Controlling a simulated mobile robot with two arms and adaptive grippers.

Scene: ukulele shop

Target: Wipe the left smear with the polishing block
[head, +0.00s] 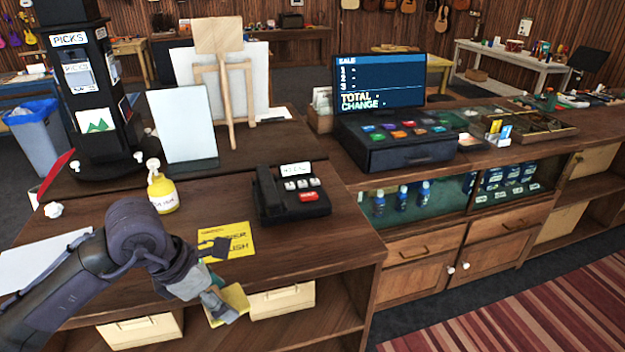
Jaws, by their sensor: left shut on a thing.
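My left gripper (213,283) reaches in from the left at the front edge of the near wooden counter (330,235). It is shut on the polishing block (236,298), whose yellow part shows at the fingers, with a little teal beside it. The fingers hide much of the block, and I cannot tell whether it touches the counter. A yellow printed sheet (236,238) lies just behind the gripper, with a dark patch over it that I cannot make out. I cannot pick out the left smear. My right gripper is not in view.
A white sheet (40,262) lies at the left. A black picks stand (95,110) and till (395,140) are farther back. The counter right of the sheet is clear.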

